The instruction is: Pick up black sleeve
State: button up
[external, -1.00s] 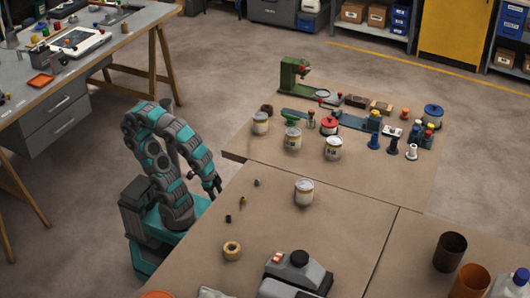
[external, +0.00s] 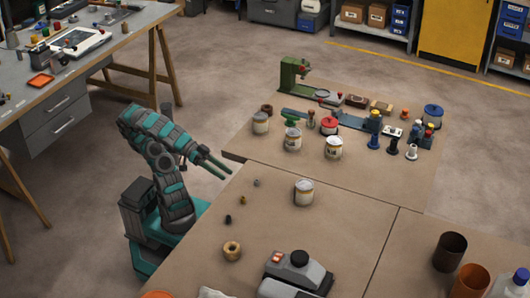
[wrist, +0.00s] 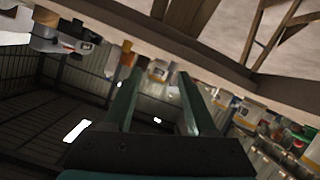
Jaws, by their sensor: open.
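The small black sleeve (external: 228,219) stands on the brown table near its left edge, in the external view. My gripper (external: 230,172) is open, with its two fingers pointing right, above and beyond the sleeve in the picture and apart from it. Nothing shows between the fingers. In the wrist view, the fingers (wrist: 158,80) are spread, with the table edge and several objects seen tilted beyond them. I cannot make out the sleeve there.
A brass-coloured piece (external: 243,200) and a small grey piece (external: 257,183) stand close to the sleeve. A tan ring (external: 232,250) lies in front. A white can (external: 304,192) stands to the right. The table (external: 330,232) between them is mostly clear.

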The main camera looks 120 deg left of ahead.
jog(key=w+d+r+m+p, duration=0.2)
jog(key=d, duration=0.6)
jog(key=m+p, duration=0.1)
jog(key=m, duration=0.2)
send_near(222, 218)
jog(key=w+r, duration=0.2)
jog(key=shift+w+d+f+g+h, duration=0.2)
jog(key=shift+w+g+h, duration=0.1)
jog(key=shift+w, duration=0.15)
jog(key=x, duration=0.7)
jog(key=shift+w+a+p, duration=0.15)
jog(key=shift+p, duration=0.15)
jog(key=shift+c, duration=0.3)
grip_shut()
